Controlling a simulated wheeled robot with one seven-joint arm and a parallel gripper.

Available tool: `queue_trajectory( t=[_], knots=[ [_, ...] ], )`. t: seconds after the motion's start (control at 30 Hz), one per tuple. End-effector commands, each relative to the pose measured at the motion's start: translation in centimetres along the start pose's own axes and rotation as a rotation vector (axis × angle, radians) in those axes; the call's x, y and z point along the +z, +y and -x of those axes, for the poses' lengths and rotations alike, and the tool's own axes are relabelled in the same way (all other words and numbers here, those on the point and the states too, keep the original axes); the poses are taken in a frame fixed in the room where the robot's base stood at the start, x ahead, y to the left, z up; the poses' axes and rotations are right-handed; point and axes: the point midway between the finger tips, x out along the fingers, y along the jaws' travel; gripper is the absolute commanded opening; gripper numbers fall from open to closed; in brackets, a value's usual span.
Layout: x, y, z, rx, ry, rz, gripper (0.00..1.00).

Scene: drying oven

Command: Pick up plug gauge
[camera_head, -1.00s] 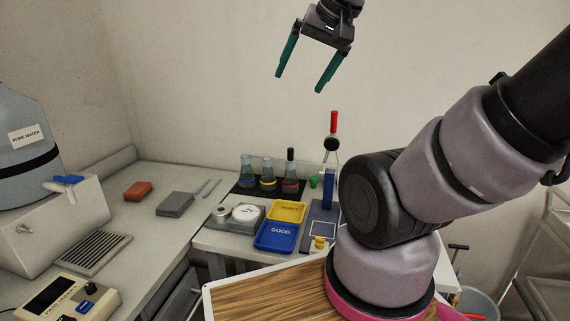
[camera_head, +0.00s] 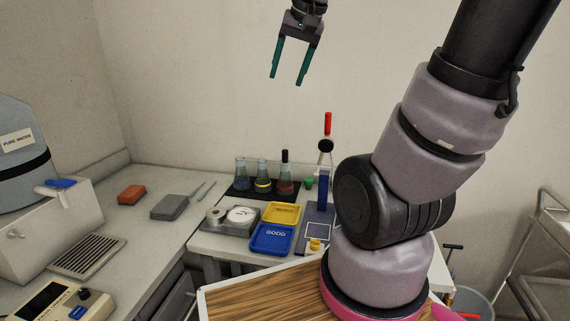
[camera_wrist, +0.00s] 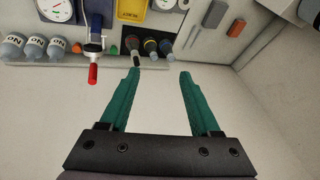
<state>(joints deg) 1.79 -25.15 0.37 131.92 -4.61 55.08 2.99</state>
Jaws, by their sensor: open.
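An upright tool with a red cylindrical end (camera_head: 327,124) stands on the blue stand (camera_head: 323,190) at the right of the back table. It may be the plug gauge, but I cannot be sure. Its red end also shows in the wrist view (camera_wrist: 93,74), left of my fingers. My gripper (camera_head: 288,80) is open and empty, with green fingers pointing down, well above the table and apart from everything. In the wrist view my gripper (camera_wrist: 158,75) has nothing between its fingers.
Several flasks (camera_head: 262,180) stand on a black mat. A blue GOOD tray (camera_head: 272,238), a yellow tray (camera_head: 281,213) and a round dial (camera_head: 242,214) are in front. A water container (camera_head: 20,150) stands at left, a metal rack (camera_head: 545,240) at right. The air around my gripper is clear.

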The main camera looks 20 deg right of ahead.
Motion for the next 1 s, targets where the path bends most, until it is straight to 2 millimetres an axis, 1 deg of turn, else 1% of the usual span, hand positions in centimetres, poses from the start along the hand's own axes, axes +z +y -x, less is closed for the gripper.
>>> queue_trajectory(
  t=[0.03,0.17,0.2,0.27,0.37,0.47,0.5,0.57,0.63,0.7,0.8,0.9,1.0],
  knots=[
    [-1.4,-0.1,-1.2,0.022,-0.025,-0.011,0.64],
    [-4.6,-0.3,-3.9,0.071,-0.076,-0.035,0.64],
    [-5.6,-0.3,-4.9,0.085,-0.091,-0.042,0.64],
    [-6.9,-0.2,-6.4,0.107,-0.114,-0.055,0.64],
    [-9.1,0.1,-9.3,0.144,-0.154,-0.073,0.64],
    [-11.0,0.6,-12.4,0.18,-0.192,-0.092,0.64],
    [-11.7,0.8,-13.7,0.194,-0.207,-0.098,0.64],
    [-12.7,1.2,-15.7,0.216,-0.23,-0.11,0.64],
    [-13.7,1.8,-18.2,0.241,-0.257,-0.124,0.64],
    [-14.5,2.5,-20.6,0.264,-0.282,-0.135,0.64],
    [-15.4,3.4,-23.7,0.293,-0.311,-0.15,0.64],
    [-15.8,4.1,-25.9,0.313,-0.333,-0.161,0.64],
    [-16.1,4.5,-27.1,0.324,-0.343,-0.167,0.64]
  ],
)
